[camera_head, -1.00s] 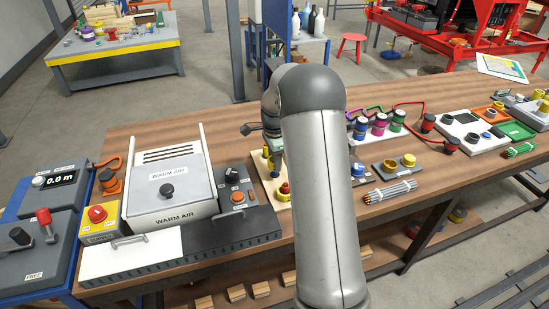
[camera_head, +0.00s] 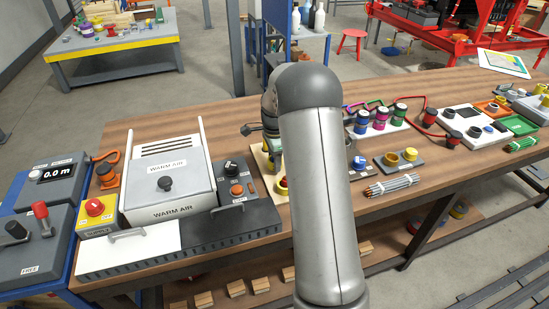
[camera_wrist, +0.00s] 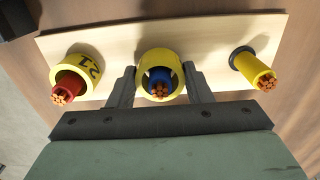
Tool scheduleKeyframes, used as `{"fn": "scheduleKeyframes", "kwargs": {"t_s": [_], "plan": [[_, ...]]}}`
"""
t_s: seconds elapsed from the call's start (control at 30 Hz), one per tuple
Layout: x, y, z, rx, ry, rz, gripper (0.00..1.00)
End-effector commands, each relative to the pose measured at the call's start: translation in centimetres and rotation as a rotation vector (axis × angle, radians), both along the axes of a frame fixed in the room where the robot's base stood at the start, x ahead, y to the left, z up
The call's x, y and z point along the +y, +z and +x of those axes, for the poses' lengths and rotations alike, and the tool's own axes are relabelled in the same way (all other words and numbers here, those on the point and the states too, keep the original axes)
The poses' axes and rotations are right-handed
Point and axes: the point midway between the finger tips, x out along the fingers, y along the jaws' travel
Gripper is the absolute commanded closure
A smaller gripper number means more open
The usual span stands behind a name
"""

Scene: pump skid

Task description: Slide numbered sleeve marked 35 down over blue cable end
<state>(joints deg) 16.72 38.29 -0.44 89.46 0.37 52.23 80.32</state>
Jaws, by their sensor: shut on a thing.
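My gripper (camera_wrist: 160,82) is shut on a yellow sleeve (camera_wrist: 160,53), one dark finger on each side of it. The blue cable end (camera_wrist: 160,74), with bare copper strands at its tip, shows inside the sleeve's opening in the wrist view. The sleeve appears around the cable; how far down it sits, I cannot tell. No number is readable on it. The cables stand on a pale board (camera_wrist: 208,50). In the head view my arm hides the gripper and most of the board (camera_head: 262,162).
A red cable end (camera_wrist: 66,88) stands left, inside a yellow sleeve marked 21 (camera_wrist: 88,67). A yellow cable end (camera_wrist: 256,70) stands right. The warm air box (camera_head: 170,170) is left of the board. Colored spools (camera_head: 380,119) and a pencil-like bundle (camera_head: 391,187) are right.

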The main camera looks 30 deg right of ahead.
Motion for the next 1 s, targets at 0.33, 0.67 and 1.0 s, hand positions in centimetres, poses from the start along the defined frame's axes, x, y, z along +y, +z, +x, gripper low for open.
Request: {"fn": "scheduleKeyframes", "kwargs": {"t_s": [0.33,0.67,1.0], "plan": [[0.0,-0.1,0.0,0.0,0.0,0.0,0.35],[0.0,0.1,0.0,0.0,0.0,0.0,0.29],[0.0,5.6,0.1,-0.005,0.001,-0.002,0.29]]}}
